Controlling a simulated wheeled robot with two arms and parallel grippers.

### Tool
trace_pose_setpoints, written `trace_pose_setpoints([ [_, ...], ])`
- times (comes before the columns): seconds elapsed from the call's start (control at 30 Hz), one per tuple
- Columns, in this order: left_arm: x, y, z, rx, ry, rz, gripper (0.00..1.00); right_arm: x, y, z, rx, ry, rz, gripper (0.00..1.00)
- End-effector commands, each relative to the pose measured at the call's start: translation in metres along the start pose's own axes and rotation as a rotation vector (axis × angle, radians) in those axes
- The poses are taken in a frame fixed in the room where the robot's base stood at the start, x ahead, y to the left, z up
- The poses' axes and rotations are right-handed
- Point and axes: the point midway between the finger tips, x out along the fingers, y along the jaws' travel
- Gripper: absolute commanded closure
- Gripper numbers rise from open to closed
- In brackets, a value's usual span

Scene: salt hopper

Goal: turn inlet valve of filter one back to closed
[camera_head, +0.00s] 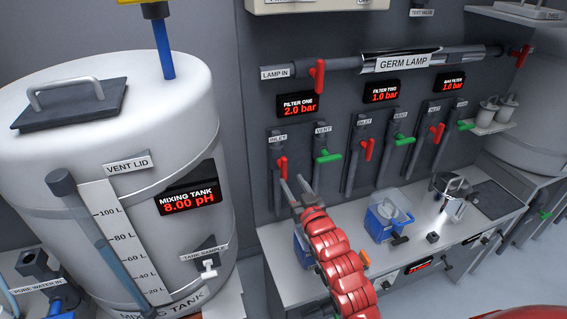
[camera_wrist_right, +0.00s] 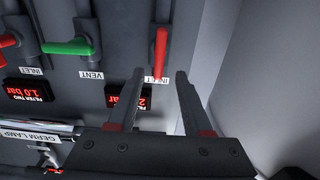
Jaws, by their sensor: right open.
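The filter one inlet valve has a red handle (camera_head: 282,166) on a vertical grey pipe below the FILTER ONE display (camera_head: 298,105), which reads 2.0 bar. The handle lies roughly in line with its pipe. In the right wrist view, which is turned over, the red handle (camera_wrist_right: 160,52) shows just beyond the fingertips and between their lines. My right gripper (camera_head: 292,181) is open and empty, just below and in front of the handle. Its two fingers also show spread in the right wrist view (camera_wrist_right: 159,76). Contact cannot be told. My left gripper is out of view.
The green vent handle (camera_head: 327,156) sits crosswise just right of the inlet. Filter two's red inlet handle (camera_head: 368,149) is further right. The red lamp valve (camera_head: 319,76) is above. The mixing tank (camera_head: 110,220) stands left. A counter (camera_head: 330,285) with a blue container (camera_head: 381,222) is below.

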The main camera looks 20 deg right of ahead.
Motion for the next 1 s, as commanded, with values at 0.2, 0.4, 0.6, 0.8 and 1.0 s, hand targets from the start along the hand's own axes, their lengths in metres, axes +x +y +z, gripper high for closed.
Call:
trace_pose_setpoints([
  [0.2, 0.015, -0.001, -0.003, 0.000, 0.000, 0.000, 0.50, 0.039, 0.000, -0.003, 0.000, -0.001, -0.001, 0.50],
  [0.4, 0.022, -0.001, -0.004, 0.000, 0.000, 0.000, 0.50, 0.066, 0.000, -0.001, 0.000, -0.003, -0.001, 0.50],
  [0.6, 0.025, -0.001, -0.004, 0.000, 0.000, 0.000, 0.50, 0.079, 0.000, -0.001, 0.000, -0.001, 0.000, 0.50],
  [0.8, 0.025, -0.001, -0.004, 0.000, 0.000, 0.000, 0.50, 0.082, 0.001, 0.001, 0.001, 0.000, 0.001, 0.50],
  [1.0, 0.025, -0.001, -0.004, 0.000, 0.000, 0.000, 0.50, 0.082, 0.001, 0.000, 0.000, 0.000, 0.001, 0.59],
])
